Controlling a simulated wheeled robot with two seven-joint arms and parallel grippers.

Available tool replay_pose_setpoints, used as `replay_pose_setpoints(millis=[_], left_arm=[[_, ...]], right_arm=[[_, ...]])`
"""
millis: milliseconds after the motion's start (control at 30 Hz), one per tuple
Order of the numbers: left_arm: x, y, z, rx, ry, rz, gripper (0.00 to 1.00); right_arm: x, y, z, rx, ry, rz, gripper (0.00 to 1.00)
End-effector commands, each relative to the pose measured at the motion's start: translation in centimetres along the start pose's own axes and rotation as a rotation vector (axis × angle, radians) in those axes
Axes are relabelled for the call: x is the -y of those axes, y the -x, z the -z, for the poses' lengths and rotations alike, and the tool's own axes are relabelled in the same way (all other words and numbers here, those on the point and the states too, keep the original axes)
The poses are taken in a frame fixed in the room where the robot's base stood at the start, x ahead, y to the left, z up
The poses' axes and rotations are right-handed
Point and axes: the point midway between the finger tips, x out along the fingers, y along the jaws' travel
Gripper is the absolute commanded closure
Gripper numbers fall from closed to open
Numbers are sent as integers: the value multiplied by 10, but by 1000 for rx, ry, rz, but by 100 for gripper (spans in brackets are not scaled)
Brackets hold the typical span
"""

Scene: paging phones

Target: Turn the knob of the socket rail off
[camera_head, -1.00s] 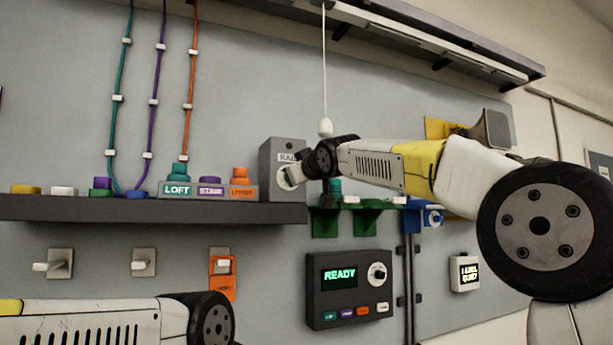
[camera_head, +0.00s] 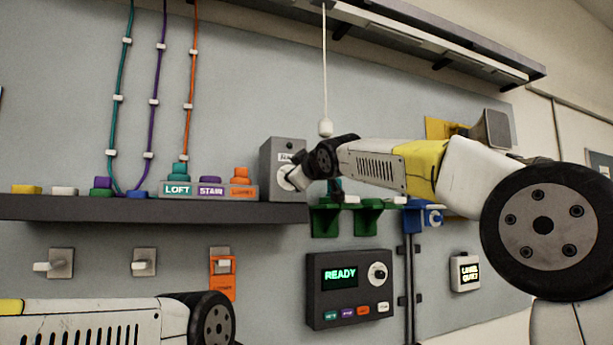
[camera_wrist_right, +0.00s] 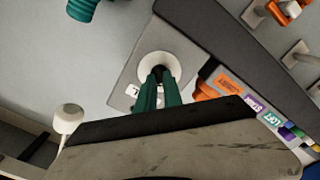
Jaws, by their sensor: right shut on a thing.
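A grey box (camera_head: 281,153), with a partly hidden label on its front, stands at the right end of the dark shelf. It carries a round pale knob (camera_head: 284,180), partly covered by my right gripper. In the right wrist view, the knob (camera_wrist_right: 159,63) shows on the box face (camera_wrist_right: 130,91), with the two green fingers of my right gripper (camera_wrist_right: 158,84) closed at its dark middle. My right gripper is shut on the knob. My left arm shows at the bottom left of the head view, but its gripper is out of the picture.
The dark shelf (camera_head: 150,209) carries plugs labelled LOFT (camera_head: 178,190), STAIR (camera_head: 210,190) and an orange one (camera_head: 241,188). A pull cord (camera_head: 325,127) hangs just above my right wrist. Green brackets (camera_head: 367,218) and a READY panel (camera_head: 349,289) are below.

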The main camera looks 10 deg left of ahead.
Motion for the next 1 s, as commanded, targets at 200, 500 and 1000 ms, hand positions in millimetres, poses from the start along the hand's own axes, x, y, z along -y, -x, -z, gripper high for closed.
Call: replay_pose_setpoints(millis=[200, 500, 1000], left_arm=[[0, 0, 0, 0, 0, 0, 64], [0, 0, 0, 0, 0, 0, 64], [0, 0, 0, 0, 0, 0, 64]], right_arm=[[1, 0, -1, 3, 2, 2, 79], [0, 0, 0, 1, 1, 1, 67], [-1, 58, -1, 3, 2, -2, 67]])
